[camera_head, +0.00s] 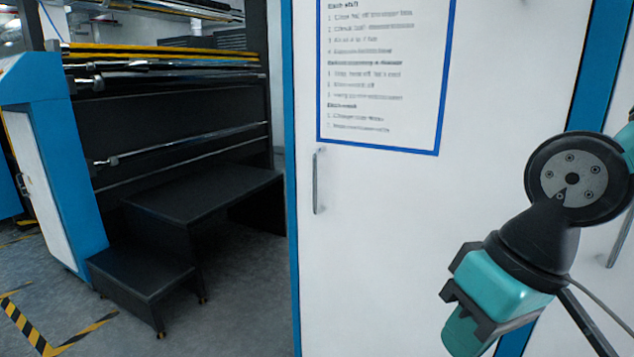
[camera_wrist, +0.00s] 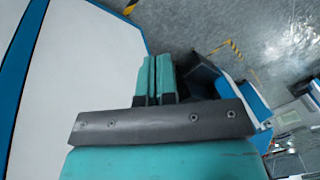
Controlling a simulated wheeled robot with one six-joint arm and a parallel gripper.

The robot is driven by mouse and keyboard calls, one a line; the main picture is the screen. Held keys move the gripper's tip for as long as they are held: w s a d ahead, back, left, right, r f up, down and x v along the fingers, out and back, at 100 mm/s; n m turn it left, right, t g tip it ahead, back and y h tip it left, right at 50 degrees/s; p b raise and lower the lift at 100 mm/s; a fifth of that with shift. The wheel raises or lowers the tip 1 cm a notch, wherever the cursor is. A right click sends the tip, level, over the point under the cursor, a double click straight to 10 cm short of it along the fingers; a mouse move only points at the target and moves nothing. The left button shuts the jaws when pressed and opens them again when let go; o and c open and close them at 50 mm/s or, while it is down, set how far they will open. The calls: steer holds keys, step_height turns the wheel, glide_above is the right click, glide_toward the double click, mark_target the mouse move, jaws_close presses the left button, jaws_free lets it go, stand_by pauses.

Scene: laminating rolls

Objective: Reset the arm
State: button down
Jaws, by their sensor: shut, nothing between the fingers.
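My gripper (camera_wrist: 154,78) shows in the wrist view with its two teal fingers side by side and closed together, nothing between them. In the head view my arm comes in from the right edge, and the teal gripper body hangs at the lower right in front of a white cabinet door (camera_head: 400,220). The fingertips are not clear in the head view. In the wrist view a white panel with a blue edge (camera_wrist: 90,60) lies to the left of the fingers.
The door has a handle (camera_head: 317,180) and a blue-framed notice (camera_head: 385,70). A blue and black roller machine (camera_head: 60,150) stands at the left, with black steps (camera_head: 150,270) before it. Yellow-black floor tape (camera_head: 25,325) marks the floor at the lower left.

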steer(key=s+n, duration=0.2)
steer(key=s, duration=0.2)
step_height(320, 180, up, 20)
steer(key=p, duration=2)
steer(key=shift+s+d+g+y+p, duration=0.15)
steer(key=shift+s+g+y+p, duration=0.15)
steer(key=shift+p, duration=0.1)
